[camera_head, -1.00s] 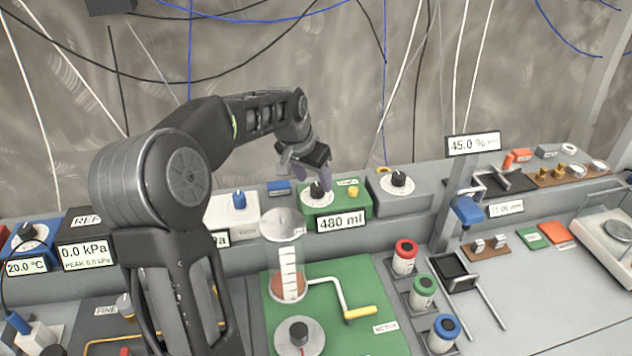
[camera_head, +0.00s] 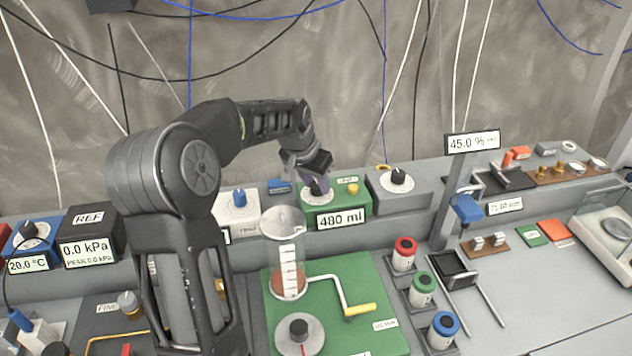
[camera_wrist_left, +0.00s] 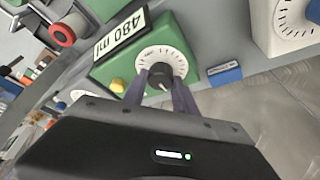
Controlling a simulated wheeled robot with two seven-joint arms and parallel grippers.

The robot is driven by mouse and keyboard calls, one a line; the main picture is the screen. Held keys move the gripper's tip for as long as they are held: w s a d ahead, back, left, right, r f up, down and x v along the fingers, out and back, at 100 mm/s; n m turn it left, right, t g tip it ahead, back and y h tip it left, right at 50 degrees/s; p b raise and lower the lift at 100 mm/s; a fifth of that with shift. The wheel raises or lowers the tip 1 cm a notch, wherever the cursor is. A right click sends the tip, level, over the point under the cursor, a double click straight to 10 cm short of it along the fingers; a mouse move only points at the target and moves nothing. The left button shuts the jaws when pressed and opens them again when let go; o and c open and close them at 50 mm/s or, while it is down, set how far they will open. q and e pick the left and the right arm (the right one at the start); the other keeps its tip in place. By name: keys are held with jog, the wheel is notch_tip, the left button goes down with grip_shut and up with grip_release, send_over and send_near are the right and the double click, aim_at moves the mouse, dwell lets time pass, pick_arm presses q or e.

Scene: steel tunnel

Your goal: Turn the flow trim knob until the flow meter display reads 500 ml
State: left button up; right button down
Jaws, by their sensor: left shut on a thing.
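The flow trim knob is a black knob (camera_head: 316,191) on a white dial, on top of a green box (camera_head: 345,201) on the back shelf. The flow meter display (camera_head: 341,219) on the box's front reads 480 ml. My left gripper (camera_head: 316,180) reaches down from above onto the knob. In the left wrist view its two fingers (camera_wrist_left: 160,88) are shut on either side of the knob (camera_wrist_left: 160,76). The fingers and wrist partly hide the knob and dial in the head view. My right gripper is not in view.
A yellow button (camera_head: 353,189) sits on the green box beside the dial. A grey box with a black knob (camera_head: 398,177) stands to its right, and a white box with a blue knob (camera_head: 239,198) to its left. A measuring cylinder (camera_head: 287,262) stands in front.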

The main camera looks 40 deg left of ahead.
pick_arm(q)
grip_shut()
jog(key=shift+m, duration=0.4)
jog(key=shift+a+m+h+b, duration=0.15)
jog(key=shift+m+h+b, duration=0.35)
jog(key=shift+m, duration=0.7)
jog(key=m+h, duration=0.1)
jog(key=m, duration=0.1)
jog(key=shift+m, duration=0.4)
jog(key=m+h, duration=0.1)
jog(key=m, duration=0.1)
jog(key=shift+w+a+m+g, duration=0.1)
jog(key=shift+m+g, duration=0.2)
jog(key=shift+g, duration=0.1)
jog(key=shift+m+g+h+p, duration=0.5)
jog(key=shift+m, duration=1.1)
